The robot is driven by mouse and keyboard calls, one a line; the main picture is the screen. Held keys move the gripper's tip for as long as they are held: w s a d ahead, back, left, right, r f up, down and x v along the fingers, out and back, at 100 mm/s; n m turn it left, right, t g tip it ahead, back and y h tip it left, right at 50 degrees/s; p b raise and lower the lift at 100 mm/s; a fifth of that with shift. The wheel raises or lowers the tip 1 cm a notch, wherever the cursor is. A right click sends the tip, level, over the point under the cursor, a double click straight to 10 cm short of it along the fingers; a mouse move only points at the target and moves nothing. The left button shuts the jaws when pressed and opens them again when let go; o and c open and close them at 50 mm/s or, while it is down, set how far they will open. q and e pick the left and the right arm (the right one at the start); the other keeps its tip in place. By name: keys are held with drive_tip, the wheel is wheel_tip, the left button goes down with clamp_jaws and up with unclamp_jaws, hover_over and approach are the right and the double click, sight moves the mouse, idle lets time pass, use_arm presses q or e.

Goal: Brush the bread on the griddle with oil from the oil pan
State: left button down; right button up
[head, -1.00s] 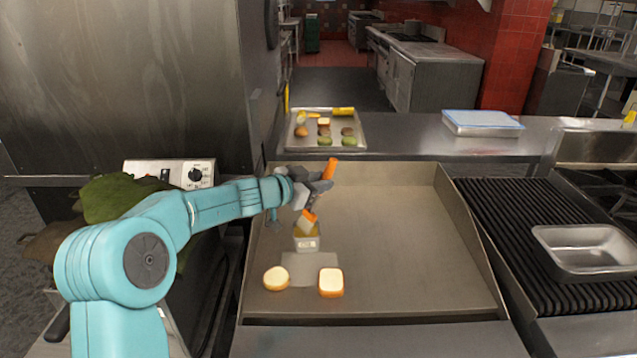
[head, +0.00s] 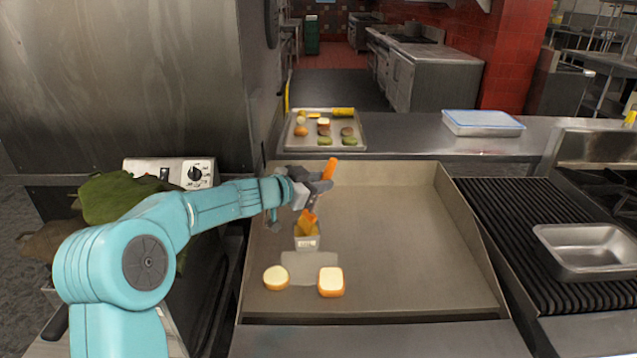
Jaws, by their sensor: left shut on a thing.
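My left gripper (head: 312,188) is shut on a brush with an orange handle (head: 329,168). My right gripper is not in view.
A tray (head: 350,147) with several food items stands behind the griddle. A blue-lidded container (head: 482,122) is on the back counter. A ribbed grill (head: 505,225) with an empty metal pan (head: 590,250) is at right. The griddle's right half is clear.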

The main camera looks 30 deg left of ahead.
use_arm(q)
wheel_tip(320, 180, up, 7)
drive_tip(key=p, duration=0.3)
idle(0.6)
idle(0.7)
